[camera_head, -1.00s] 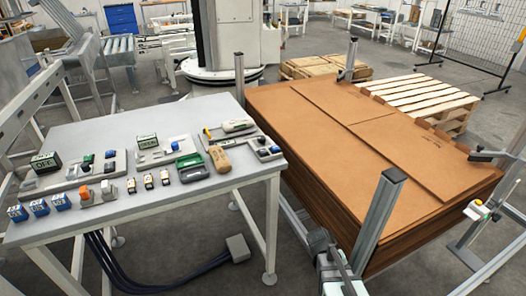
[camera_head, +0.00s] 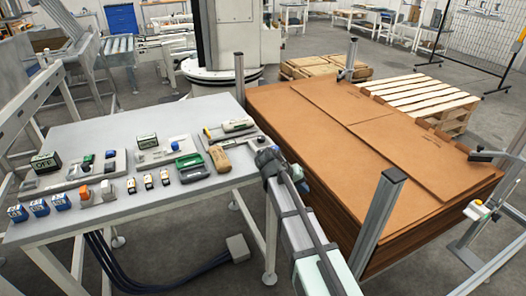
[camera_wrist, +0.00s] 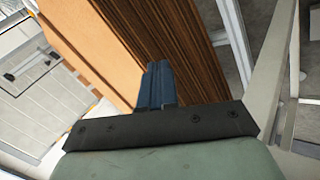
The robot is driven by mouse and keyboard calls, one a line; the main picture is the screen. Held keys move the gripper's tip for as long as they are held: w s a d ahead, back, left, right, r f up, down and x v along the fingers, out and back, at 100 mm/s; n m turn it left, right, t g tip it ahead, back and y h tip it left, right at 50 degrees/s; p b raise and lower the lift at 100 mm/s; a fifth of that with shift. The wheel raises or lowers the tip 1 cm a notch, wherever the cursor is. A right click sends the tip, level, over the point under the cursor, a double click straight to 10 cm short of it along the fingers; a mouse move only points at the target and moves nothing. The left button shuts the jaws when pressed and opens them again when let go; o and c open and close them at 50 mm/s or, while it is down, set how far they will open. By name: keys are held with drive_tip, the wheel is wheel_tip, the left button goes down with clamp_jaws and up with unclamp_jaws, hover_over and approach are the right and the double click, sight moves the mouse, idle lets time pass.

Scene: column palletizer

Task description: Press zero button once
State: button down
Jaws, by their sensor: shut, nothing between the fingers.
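No button that I can read as zero shows; the labels are too small to tell. On the grey table are control panels with small coloured buttons: a left panel (camera_head: 72,171) with green and blue ones beside a box reading OFF (camera_head: 46,162), and a middle panel (camera_head: 150,156) beside another display box (camera_head: 147,141). My gripper (camera_head: 265,156) is at the table's right edge, in front of the spot of a third panel, which it hides. In the wrist view my gripper (camera_wrist: 157,82) has its dark blue fingers together, empty, with cardboard behind them.
The table (camera_head: 130,128) also holds blue number boxes (camera_head: 38,207), small orange and yellow items, a green tray (camera_head: 189,166) and a tan block (camera_head: 220,158). A stack of cardboard sheets (camera_head: 400,150) stands right of the table, with upright metal posts (camera_head: 380,215) close to my arm.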

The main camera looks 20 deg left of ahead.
drive_tip(key=w+a+r+m+t, duration=0.1)
drive_tip(key=w+a+r, duration=0.1)
drive_tip(key=a+r, duration=0.6)
drive_tip(key=w+a+r+m+t+y, duration=0.1)
drive_tip(key=w+a+r, duration=0.1)
drive_tip(key=a+r, duration=0.7)
wheel_tip(320, 180, up, 5)
drive_tip(key=shift+a+f+t, duration=0.1)
drive_tip(key=shift+a+t, duration=0.1)
drive_tip(key=shift+t, duration=0.2)
drive_tip(key=shift+w+f, duration=0.1)
drive_tip(key=shift+f, duration=4.35)
drive_tip(key=shift+f, duration=0.2)
drive_tip(key=shift+f, duration=0.25)
